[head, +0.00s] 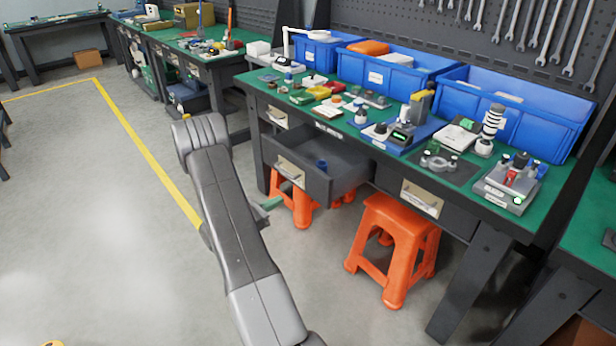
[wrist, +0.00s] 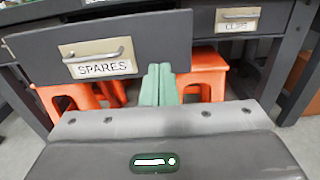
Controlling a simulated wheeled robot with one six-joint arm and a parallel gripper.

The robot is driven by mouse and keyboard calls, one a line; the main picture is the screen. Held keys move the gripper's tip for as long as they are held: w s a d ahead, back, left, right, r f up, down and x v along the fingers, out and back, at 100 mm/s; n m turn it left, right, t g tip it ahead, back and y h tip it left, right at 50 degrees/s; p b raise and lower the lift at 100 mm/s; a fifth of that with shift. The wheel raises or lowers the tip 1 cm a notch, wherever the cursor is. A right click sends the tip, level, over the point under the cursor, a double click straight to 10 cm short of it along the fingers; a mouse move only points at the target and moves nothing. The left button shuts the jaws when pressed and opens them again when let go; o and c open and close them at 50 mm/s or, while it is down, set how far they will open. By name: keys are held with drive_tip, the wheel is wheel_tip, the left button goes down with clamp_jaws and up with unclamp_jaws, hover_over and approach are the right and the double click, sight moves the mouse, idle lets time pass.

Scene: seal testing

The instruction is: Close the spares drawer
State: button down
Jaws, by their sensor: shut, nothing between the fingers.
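The spares drawer (head: 303,176) is pulled out from under the green-topped workbench, and its inside shows with a small blue item (head: 322,165) in it. In the wrist view its dark front (wrist: 75,65) carries a metal handle and a label reading SPARES, at the upper left. My gripper (wrist: 158,84) has its two pale green fingers shut together with nothing between them. The fingers are in front of the drawer's right part, right of the handle; I cannot tell whether they touch it. In the head view the green fingers (head: 268,204) show low beside the drawer front.
A second drawer labelled CLIPS (wrist: 238,18) is shut to the right. Orange stools (head: 392,245) stand under the workbench (head: 262,93). Blue bins (head: 395,72) and test devices stand on top. The floor left of my arm is clear, with a yellow line (head: 140,130).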

sight(314, 181)
drive_tip(key=x, duration=1.4)
drive_tip(key=shift+w+a+f+p, duration=0.15)
drive_tip(key=shift+w+a+p, duration=0.1)
drive_tip(key=shift+p, duration=0.1)
drive_tip(key=shift+w+d+b, duration=0.25)
drive_tip(key=shift+d+b, duration=0.05)
drive_tip(key=shift+d, duration=0.05)
drive_tip(key=b+x, duration=0.5)
drive_tip(key=x, duration=0.6)
drive_tip(key=b+x, duration=0.5)
drive_tip(key=x, duration=0.6)
drive_tip(key=shift+a+f, duration=0.1)
drive_tip(key=shift+f, duration=0.15)
drive_tip(key=shift+w+d+r+b, duration=0.1)
drive_tip(key=shift+w+d+b, duration=0.2)
drive_tip(key=shift+w+d, duration=0.2)
drive_tip(key=shift+d+r, duration=0.1)
drive_tip(key=shift+r, duration=0.2)
drive_tip(key=shift+r, duration=0.1)
